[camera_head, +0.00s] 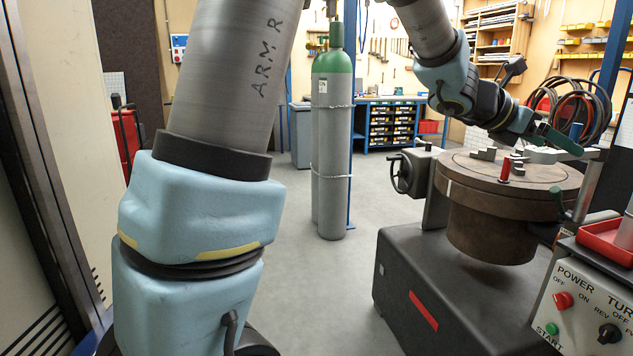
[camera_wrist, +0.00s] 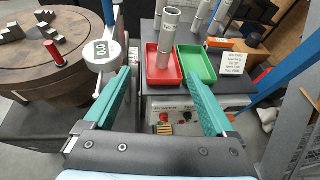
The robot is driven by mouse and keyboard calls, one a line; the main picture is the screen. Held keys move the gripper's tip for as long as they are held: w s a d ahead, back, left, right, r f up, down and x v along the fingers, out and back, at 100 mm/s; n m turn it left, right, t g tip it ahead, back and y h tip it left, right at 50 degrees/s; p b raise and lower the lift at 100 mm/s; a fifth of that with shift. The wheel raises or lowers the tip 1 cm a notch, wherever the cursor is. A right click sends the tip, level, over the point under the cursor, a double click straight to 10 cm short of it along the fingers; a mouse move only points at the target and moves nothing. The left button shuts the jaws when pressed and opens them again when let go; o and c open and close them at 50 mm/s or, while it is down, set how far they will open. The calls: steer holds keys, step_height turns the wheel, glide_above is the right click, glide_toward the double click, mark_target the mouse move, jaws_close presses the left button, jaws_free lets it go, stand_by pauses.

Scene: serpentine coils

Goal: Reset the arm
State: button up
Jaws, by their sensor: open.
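My gripper (camera_wrist: 155,75) shows in the wrist view with its two teal fingers spread wide apart and nothing between them. In the head view my arm reaches across the top to the right, and the gripper end hangs beside and above the round brown turntable (camera_head: 479,193). In the wrist view the turntable (camera_wrist: 75,72) lies to the left of the fingers. Beyond the fingertips are a red tray (camera_wrist: 153,76) with a grey tube (camera_wrist: 168,30) standing in it and a green tray (camera_wrist: 208,73). A round white gauge (camera_wrist: 92,64) is close to the left finger.
A control box (camera_head: 577,318) with knobs and buttons stands at the lower right. A red pin (camera_head: 505,170) and stepped blocks sit on the turntable. Coiled hoses (camera_head: 578,105) hang behind it. A tall green-topped gas cylinder (camera_head: 333,150) stands mid-room on open grey floor.

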steer(key=w+a+f+n+t+y, duration=0.35)
steer(key=w+a+n, duration=0.35)
steer(key=a+n, duration=0.25)
steer(key=w+a+f+n+t+y, duration=0.2)
steer(key=w+a+f+n+t, duration=0.15)
steer(key=w+a+n, duration=0.45)
steer(key=s+a+f+n+y, duration=0.2)
steer(key=a+f+n+y, duration=0.25)
steer(key=a+n, duration=0.7)
steer(key=s+a+f+n+g+y, duration=0.1)
steer(key=s+a+f+n+g, duration=0.2)
steer(key=s+a+f+n, duration=0.2)
steer(key=s+a+f+n+g+y, duration=0.2)
steer(key=s+a+f+n, duration=0.3)
steer(key=s+a+n, duration=0.6)
steer(key=a+n+g, duration=0.1)
steer(key=a+n, duration=0.2)
steer(key=n, duration=0.3)
steer(key=shift+f+g, duration=0.15)
steer(key=shift+g, duration=0.25)
steer(key=shift+a, duration=0.1)
